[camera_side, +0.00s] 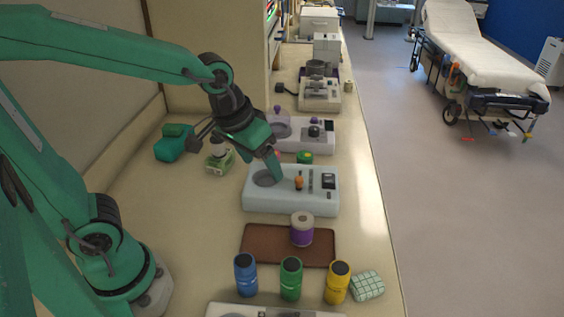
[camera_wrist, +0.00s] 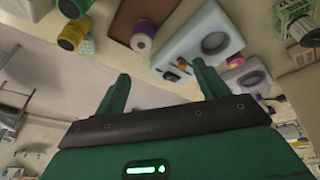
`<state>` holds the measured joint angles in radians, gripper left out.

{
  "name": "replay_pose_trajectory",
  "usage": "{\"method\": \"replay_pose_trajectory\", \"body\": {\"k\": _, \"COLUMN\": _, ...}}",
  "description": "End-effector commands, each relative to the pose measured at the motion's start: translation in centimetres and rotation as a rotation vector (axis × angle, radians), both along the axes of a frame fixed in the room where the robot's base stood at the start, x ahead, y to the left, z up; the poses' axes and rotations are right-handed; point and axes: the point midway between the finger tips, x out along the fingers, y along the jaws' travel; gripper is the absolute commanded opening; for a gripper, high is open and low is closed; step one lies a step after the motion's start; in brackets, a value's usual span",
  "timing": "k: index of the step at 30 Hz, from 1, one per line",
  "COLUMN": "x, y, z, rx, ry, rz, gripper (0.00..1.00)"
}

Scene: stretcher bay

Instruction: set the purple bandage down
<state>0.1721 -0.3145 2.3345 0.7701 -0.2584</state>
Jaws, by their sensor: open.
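The purple bandage (camera_side: 301,235) is a roll with a pale top. It stands upright on the right part of the brown mat (camera_side: 262,246). In the wrist view the bandage (camera_wrist: 141,42) lies beyond my fingers, near the top, on the brown mat (camera_wrist: 124,15). My gripper (camera_side: 278,172) is open and empty, above the white device behind the mat and apart from the bandage. In the wrist view the two fingers of my gripper (camera_wrist: 161,72) are spread with nothing between them.
A white device (camera_side: 290,204) with a round recess and an orange knob is behind the mat. Blue (camera_side: 246,275), green (camera_side: 291,279) and yellow (camera_side: 338,282) canisters and a checked pad (camera_side: 367,285) are in front. Clear counter is left of the mat.

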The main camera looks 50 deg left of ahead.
Motion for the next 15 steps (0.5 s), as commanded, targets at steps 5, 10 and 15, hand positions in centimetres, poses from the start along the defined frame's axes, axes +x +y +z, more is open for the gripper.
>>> {"method": "replay_pose_trajectory", "body": {"k": 5, "x": -2.5, "y": 2.1, "z": 1.8, "rx": 0.023, "ry": -0.053, "rz": -0.018, "gripper": 0.73}}
{"method": "replay_pose_trajectory", "body": {"k": 10, "x": -4.9, "y": 3.6, "z": 2.9, "rx": 0.048, "ry": -0.097, "rz": -0.036, "gripper": 0.73}}
{"method": "replay_pose_trajectory", "body": {"k": 15, "x": -6.9, "y": 4.7, "z": 3.5, "rx": 0.075, "ry": -0.130, "rz": -0.052, "gripper": 0.73}}
